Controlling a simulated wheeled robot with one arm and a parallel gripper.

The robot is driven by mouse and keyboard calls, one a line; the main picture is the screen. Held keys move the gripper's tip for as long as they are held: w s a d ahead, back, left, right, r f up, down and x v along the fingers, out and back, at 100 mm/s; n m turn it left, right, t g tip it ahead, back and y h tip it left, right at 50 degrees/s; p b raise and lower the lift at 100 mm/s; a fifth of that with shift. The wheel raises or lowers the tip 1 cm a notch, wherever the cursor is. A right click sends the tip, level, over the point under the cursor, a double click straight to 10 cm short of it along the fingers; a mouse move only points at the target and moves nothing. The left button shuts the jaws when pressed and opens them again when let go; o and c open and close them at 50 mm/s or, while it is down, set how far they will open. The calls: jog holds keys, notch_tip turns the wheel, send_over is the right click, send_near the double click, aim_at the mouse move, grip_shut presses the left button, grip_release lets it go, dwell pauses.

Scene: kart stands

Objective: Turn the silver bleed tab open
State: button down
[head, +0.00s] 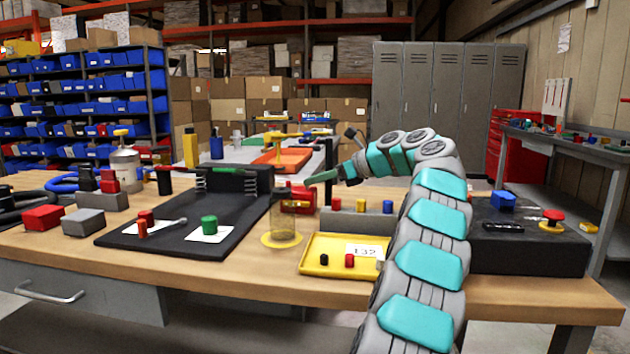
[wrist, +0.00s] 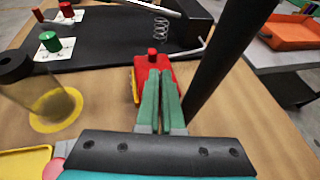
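The red block (head: 297,199) sits on the bench beside the black fixture. In the wrist view the red block (wrist: 153,68) has a red knob on top. A thin silver tab (wrist: 187,50) sticks out to its right and up; its inner end is partly hidden. My gripper (wrist: 160,77) has green fingers lying almost side by side, with nothing visible between them. They overlap the front of the red block in this view; whether they touch it I cannot tell. In the head view my gripper (head: 313,180) hangs just above and right of the red block.
A clear cup (head: 284,218) with yellowish contents stands on a yellow disc, left of my gripper in the wrist view. A yellow tray (head: 318,269) with small parts lies in front. The black fixture base (head: 150,236) is left. A dark bar (wrist: 222,45) crosses close right of my fingers.

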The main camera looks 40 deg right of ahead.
jog(key=shift+f, duration=0.2)
jog(key=c, duration=1.1)
grip_release()
jog(key=shift+s, duration=0.1)
jog(key=shift+o, duration=0.2)
jog(key=shift+r, duration=0.3)
